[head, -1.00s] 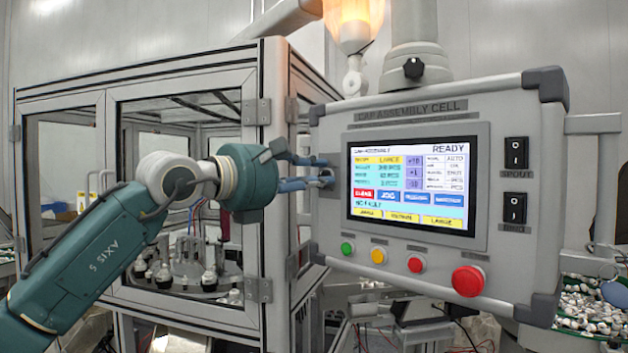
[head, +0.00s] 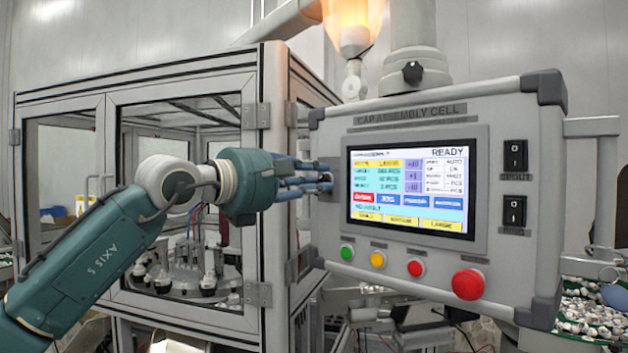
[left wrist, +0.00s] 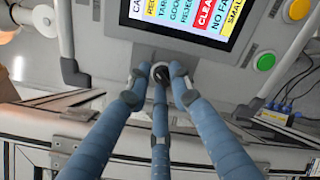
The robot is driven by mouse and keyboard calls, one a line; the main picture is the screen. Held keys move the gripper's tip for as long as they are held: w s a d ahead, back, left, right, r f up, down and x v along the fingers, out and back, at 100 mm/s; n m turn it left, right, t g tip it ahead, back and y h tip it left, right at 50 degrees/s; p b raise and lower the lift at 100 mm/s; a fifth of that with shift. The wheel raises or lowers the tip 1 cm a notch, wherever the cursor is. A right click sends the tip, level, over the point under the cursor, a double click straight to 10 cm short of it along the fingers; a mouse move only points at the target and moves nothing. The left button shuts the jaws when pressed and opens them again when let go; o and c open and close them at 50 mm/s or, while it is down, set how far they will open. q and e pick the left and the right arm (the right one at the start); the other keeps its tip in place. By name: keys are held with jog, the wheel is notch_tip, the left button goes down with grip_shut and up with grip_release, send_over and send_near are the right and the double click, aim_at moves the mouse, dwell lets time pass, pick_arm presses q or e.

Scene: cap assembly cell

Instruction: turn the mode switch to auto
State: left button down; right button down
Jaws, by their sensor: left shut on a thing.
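The mode switch is a small dark knob in a pale round collar (left wrist: 160,73) on the control panel, left of the screen. My left gripper (head: 322,183) reaches the panel's left side. Its blue fingers (left wrist: 158,85) are closed around the knob in the left wrist view and hide part of it. The knob's exact angle is hard to read. The screen (head: 412,187) shows READY, and its small top right line seems to read AUTO. My right gripper is in neither view.
Below the screen are a green button (head: 347,252), a yellow button (head: 378,260), a red button (head: 416,268) and a large red mushroom button (head: 468,284). Two black rocker switches sit at the right. A glazed machine enclosure (head: 185,75) stands behind my left arm.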

pick_arm(q)
jog(key=c, duration=1.9)
grip_release()
jog(key=shift+s+d, duration=0.1)
jog(key=o, duration=0.3)
jog(key=shift+s, duration=0.15)
jog(key=shift+s+a, duration=0.25)
jog(key=shift+a, duration=0.2)
jog(key=v, duration=1.1)
jog(key=shift+s+d, duration=0.1)
jog(key=shift+d, duration=0.05)
